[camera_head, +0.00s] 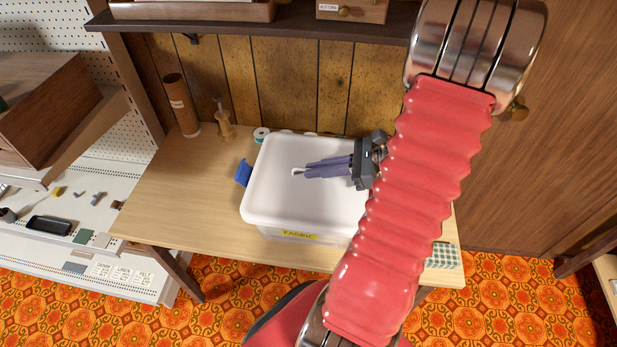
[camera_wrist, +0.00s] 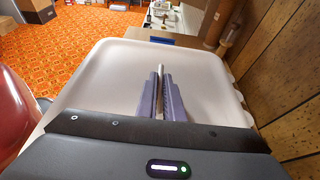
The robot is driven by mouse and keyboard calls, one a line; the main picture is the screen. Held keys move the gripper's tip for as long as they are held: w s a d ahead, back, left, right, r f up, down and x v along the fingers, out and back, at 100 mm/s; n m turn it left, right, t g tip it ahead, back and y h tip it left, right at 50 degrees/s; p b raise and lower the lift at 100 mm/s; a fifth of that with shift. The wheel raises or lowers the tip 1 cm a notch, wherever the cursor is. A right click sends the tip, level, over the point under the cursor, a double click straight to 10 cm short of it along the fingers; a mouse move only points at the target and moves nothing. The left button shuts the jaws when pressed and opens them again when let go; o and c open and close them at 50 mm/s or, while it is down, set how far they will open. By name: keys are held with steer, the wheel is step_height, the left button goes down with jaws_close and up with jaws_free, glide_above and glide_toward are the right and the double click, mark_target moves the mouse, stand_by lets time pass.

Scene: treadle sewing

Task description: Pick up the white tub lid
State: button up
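The white tub lid (camera_head: 275,200) is a broad pale sheet with rounded corners, lying level over the clear tub (camera_head: 270,231), which has a yellow FABRIC label. A small light handle (camera_head: 297,172) stands near the lid's middle. My gripper (camera_head: 306,171) reaches in from the right, low over the lid. In the wrist view the lid (camera_wrist: 105,85) fills most of the picture. The purple fingers (camera_wrist: 161,78) there are close together, one on each side of the thin handle, whose end shows past the fingertips. Any small gap under the lid is hard to see.
The tub stands on a wooden table (camera_head: 165,205). A blue item (camera_head: 243,172) is at its left side. A brown cylinder (camera_head: 181,105), a wooden spindle (camera_head: 223,122) and a spool (camera_head: 261,134) stand behind. A dark shelf (camera_head: 250,25) overhangs the back. The table's left part is clear.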

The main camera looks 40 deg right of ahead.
jaws_close()
steer(key=shift+r, duration=0.1)
step_height(320, 180, up, 10)
stand_by(0.8)
stand_by(0.5)
